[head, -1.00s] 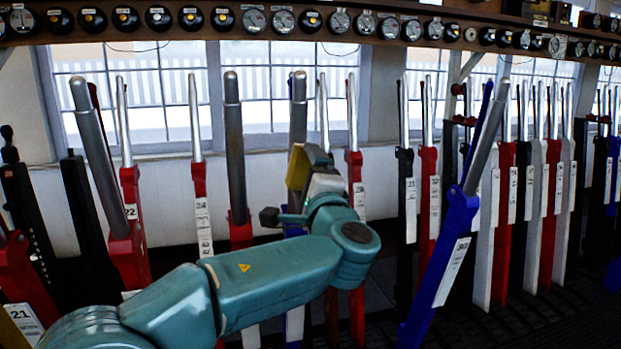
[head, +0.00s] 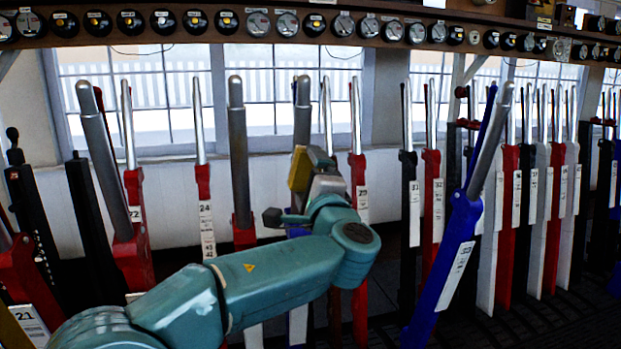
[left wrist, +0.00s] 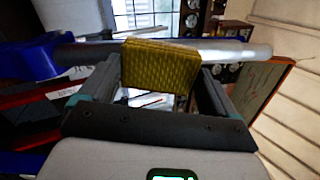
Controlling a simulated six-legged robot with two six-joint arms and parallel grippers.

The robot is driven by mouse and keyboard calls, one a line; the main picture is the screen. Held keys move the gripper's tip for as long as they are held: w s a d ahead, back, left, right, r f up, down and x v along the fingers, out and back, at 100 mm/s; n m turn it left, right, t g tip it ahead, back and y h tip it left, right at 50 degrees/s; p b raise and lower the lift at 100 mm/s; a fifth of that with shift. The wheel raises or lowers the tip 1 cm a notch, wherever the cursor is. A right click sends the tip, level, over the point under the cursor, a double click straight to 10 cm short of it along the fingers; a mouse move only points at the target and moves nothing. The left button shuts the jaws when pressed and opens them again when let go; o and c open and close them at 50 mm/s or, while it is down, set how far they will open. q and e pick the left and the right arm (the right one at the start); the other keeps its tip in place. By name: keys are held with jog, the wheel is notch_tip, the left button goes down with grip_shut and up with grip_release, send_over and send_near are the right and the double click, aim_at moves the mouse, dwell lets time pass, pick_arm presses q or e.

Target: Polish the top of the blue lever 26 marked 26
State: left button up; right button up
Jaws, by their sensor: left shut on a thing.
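The blue lever 26 (head: 303,105) stands behind my left arm in the head view. Its grey steel handle rises above the gripper; its number is hidden, and blue shows below the arm. My left gripper (head: 302,190) is shut on a yellow cloth or pad (head: 299,170) beside the handle. In the left wrist view the textured yellow pad (left wrist: 160,66) lies across a steel handle (left wrist: 235,50), between the fingers (left wrist: 160,90). The handle's free end sticks out to the right, and a blue lever body (left wrist: 30,62) is at left. My right gripper is not in view.
A red lever (head: 240,230) stands close on the left and another (head: 358,185) close on the right. A blue lever (head: 455,230) leans forward at the right. A shelf with round dials (head: 330,25) runs above the levers.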

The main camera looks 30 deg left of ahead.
pick_arm(q)
jog(key=shift+w+a+r, duration=0.15)
jog(key=shift+w+a, duration=0.25)
jog(key=shift+a, duration=0.05)
jog(key=shift+r, duration=0.1)
jog(key=shift+a+b, duration=0.1)
jog(key=shift+b, duration=0.65)
dwell(0.7)
jog(key=shift+w, duration=0.1)
